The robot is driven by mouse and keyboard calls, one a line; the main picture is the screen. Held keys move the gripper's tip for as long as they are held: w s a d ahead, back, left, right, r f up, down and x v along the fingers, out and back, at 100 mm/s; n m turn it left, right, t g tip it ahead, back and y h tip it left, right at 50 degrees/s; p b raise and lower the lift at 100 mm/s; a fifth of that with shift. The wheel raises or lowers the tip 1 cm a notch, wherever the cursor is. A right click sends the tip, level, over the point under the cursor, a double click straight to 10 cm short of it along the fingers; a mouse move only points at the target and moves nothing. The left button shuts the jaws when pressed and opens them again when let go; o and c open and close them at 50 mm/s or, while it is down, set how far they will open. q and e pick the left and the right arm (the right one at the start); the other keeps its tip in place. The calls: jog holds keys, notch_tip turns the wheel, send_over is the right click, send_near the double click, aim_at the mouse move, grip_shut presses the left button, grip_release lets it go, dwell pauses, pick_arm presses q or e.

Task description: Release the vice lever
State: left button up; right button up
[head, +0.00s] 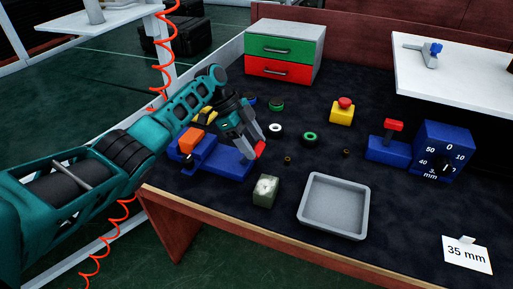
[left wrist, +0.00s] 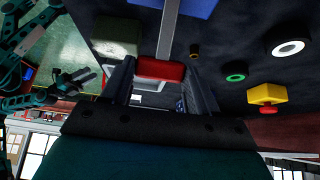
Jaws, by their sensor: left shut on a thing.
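The blue vice (head: 228,160) sits on the dark mat at the left of the table, partly covered by my left arm. An orange block (head: 190,141) shows at its left end. The lever has a red handle end (head: 260,150) and, in the left wrist view, a grey bar (left wrist: 169,35). My left gripper (head: 255,146) is shut on the red lever handle (left wrist: 160,69), with a finger on each side. My right gripper (left wrist: 82,79) shows small at the left of the left wrist view; its jaw state is unclear.
A grey-green block (head: 265,191) and a grey tray (head: 334,206) lie near the front edge. Several rings, a yellow button box (head: 342,112), a blue dial box (head: 443,150) and a drawer unit (head: 285,50) stand beyond. A 35 mm card (head: 467,254) is at the right.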

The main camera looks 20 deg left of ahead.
pick_arm(q)
jog(key=shift+a+h, duration=0.2)
jog(key=shift+h, duration=0.1)
jog(key=shift+r, duration=0.1)
jog(key=o, duration=1.5)
jog(key=v, duration=1.3)
